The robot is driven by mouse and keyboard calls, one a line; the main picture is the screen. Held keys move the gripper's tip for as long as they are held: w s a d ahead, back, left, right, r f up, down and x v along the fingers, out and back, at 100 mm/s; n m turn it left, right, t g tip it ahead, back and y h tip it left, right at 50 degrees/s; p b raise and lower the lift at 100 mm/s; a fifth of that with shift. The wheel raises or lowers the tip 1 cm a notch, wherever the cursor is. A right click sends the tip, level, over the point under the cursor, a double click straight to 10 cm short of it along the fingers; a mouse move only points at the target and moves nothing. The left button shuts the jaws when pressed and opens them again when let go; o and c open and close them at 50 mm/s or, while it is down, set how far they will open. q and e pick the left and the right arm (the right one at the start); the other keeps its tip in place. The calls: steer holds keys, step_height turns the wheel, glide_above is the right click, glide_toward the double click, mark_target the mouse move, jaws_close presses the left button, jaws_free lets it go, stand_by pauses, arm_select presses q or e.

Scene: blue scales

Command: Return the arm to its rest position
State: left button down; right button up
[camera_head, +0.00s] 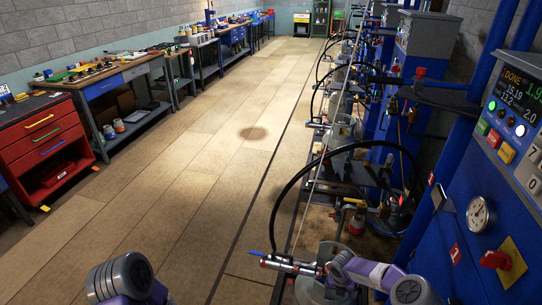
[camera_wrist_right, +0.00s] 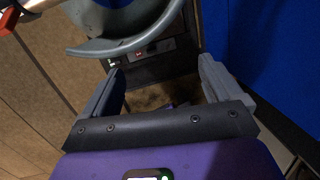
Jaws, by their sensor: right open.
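My right gripper (camera_wrist_right: 158,78) is open in the right wrist view, its two grey fingers apart with nothing held between them. Beyond the fingers is the curved grey collar of a gas cylinder (camera_wrist_right: 125,45), and I cannot tell whether they touch it. In the head view my right arm (camera_head: 375,275) reaches in at the bottom right, beside a silver filling head with a blue lever (camera_head: 290,264) over a grey cylinder (camera_head: 310,289). The right fingers are not clear there. A joint of my left arm (camera_head: 122,278) shows at the bottom left; its gripper is out of view.
A blue scale cabinet (camera_head: 440,255) with a lit display (camera_head: 515,92) stands close on the right. A black hose (camera_head: 285,180) arches over the stations. The tan floor (camera_head: 190,200) is clear in the middle. A red drawer cabinet (camera_head: 42,140) and workbenches (camera_head: 125,72) line the left.

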steer(key=s+a+r+m+y, duration=0.1)
steer(key=s+a+m, duration=0.4)
steer(key=s+m, duration=0.5)
steer(key=s+a+r+m+y, duration=0.1)
steer(key=s+a+m+y, duration=0.2)
steer(key=s+a+m, duration=0.3)
steer(key=s+a+r+m+y, duration=0.1)
steer(key=s+a+m, duration=0.4)
steer(key=s+m, duration=0.8)
steer(key=m+y, duration=0.1)
steer(key=m, duration=0.5)
steer(key=shift+s+a, duration=0.4)
steer(key=shift+r, duration=0.1)
